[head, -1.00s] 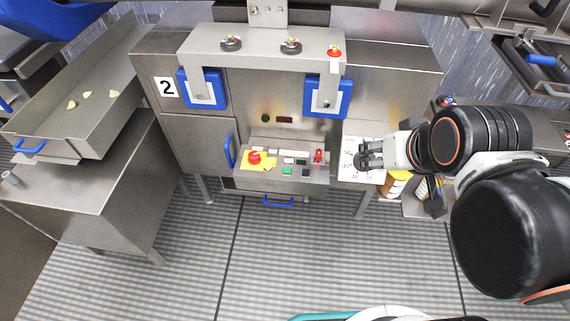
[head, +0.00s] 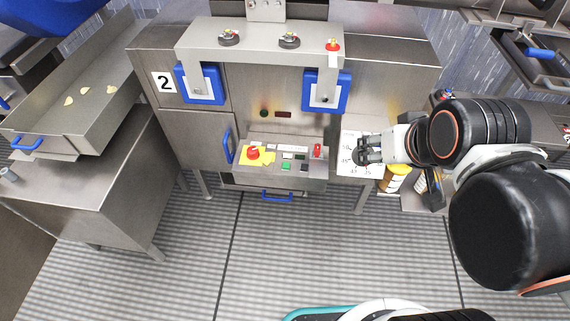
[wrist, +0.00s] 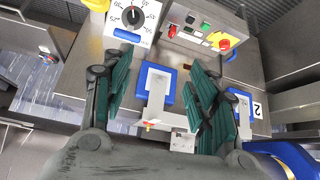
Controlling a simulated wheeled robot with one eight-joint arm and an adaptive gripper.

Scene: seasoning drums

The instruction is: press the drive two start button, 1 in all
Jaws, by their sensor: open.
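The control panel (head: 264,167) is a sloped grey box low on the front of the machine marked 2. A green button (head: 287,166) sits near its middle, with a black button (head: 304,167) to its right. I cannot read which label marks drive two start. In the wrist view the green button (wrist: 206,26) is small, near the top. My gripper (head: 362,151) is right of the panel, in front of the white dial plate (head: 348,162), apart from the buttons. In the wrist view its dark green finger pads (wrist: 160,75) are spread, with nothing between them.
A red mushroom button on yellow (head: 253,153) and a red switch (head: 317,150) flank the green button. The wrist view shows a black dial (wrist: 135,15). Blue-framed brackets (head: 326,92) hang above the panel. A yellow-and-white container (head: 395,178) stands below my gripper. Floor before the panel is clear.

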